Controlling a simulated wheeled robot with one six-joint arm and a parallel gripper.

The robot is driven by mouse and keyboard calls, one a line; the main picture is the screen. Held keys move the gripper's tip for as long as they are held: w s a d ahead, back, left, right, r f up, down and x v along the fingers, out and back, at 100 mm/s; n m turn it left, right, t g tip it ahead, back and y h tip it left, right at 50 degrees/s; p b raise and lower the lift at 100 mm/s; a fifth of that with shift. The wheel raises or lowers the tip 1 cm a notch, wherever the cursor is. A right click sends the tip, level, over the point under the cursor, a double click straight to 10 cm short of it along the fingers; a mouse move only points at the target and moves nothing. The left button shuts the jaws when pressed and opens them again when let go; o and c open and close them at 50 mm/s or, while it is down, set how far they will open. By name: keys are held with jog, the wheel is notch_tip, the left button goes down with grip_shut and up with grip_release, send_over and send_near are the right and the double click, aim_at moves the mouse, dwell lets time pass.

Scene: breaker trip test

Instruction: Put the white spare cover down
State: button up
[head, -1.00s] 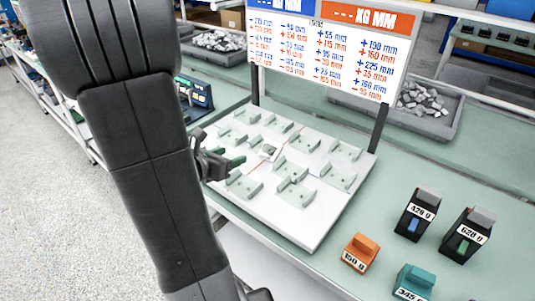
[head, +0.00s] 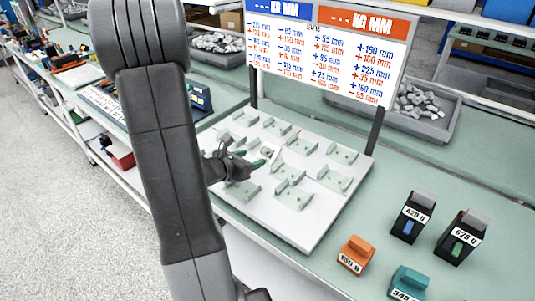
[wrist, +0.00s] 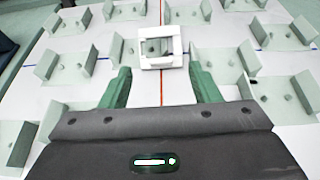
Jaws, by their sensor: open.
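The white spare cover (wrist: 161,63) is a small square frame with an open middle. In the wrist view it sits on the white board (wrist: 222,53), over the red line, just beyond my fingertips. My gripper (wrist: 160,76) is open, with its two green fingers apart on either side of the line and nothing between them. In the head view my gripper (head: 262,158) is low over the board, and the cover is hard to make out beside the fingertips.
Several pale green brackets (head: 294,194) stand on the board around the gripper. A sign on black posts (head: 375,130) rises at the board's back. Labelled blocks, including an orange one (head: 356,254), stand on the bench to the right.

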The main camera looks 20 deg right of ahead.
aim_at(261, 156)
jog(key=shift+f+p+x, duration=0.25)
jog(key=shift+p+x, duration=0.35)
jog(key=shift+x, duration=1.55)
jog(key=shift+a, duration=0.1)
jog(key=c, duration=1.2)
jog(key=shift+o, duration=0.2)
notch_tip(261, 156, up, 10)
